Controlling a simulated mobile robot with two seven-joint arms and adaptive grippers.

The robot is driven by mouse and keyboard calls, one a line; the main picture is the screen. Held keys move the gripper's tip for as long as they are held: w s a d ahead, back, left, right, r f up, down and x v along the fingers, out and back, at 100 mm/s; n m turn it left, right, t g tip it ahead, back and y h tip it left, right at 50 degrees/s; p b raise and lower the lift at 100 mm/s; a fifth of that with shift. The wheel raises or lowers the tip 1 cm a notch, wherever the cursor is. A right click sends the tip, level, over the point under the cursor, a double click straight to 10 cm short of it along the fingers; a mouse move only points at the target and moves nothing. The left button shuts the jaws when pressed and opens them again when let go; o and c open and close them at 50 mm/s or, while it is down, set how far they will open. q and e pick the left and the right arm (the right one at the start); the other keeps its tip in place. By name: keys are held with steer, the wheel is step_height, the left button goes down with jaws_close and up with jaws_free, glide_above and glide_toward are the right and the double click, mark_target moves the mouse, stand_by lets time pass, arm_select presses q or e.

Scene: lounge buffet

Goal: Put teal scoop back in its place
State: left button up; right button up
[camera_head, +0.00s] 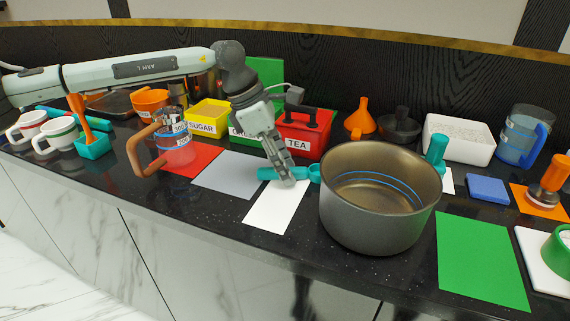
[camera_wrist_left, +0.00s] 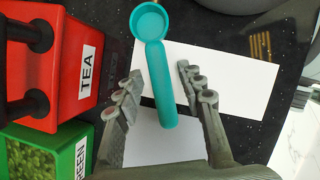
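The teal scoop (camera_head: 268,173) lies across the upper part of a white sheet (camera_head: 272,213) in the head view, its bowl beside the big pot. In the left wrist view the scoop (camera_wrist_left: 158,75) has its round bowl at the top and its handle pointing down between my fingers. My left gripper (camera_head: 287,181) is over the handle, fingers pointing down. In the wrist view the left gripper (camera_wrist_left: 160,95) is open, with a gap on both sides of the handle. My right gripper is not in view.
A large grey pot (camera_head: 345,215) stands close right of the scoop. A red TEA box (camera_head: 305,135) and a green box (camera_wrist_left: 50,150) stand behind. A grey sheet (camera_head: 228,175) and a green sheet (camera_head: 480,260) lie bare. A clear jug (camera_head: 175,150) stands left.

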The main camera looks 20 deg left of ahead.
arm_select(q)
steer(key=shift+r, duration=0.1)
steer(key=shift+v, duration=1.05)
steer(key=v, duration=1)
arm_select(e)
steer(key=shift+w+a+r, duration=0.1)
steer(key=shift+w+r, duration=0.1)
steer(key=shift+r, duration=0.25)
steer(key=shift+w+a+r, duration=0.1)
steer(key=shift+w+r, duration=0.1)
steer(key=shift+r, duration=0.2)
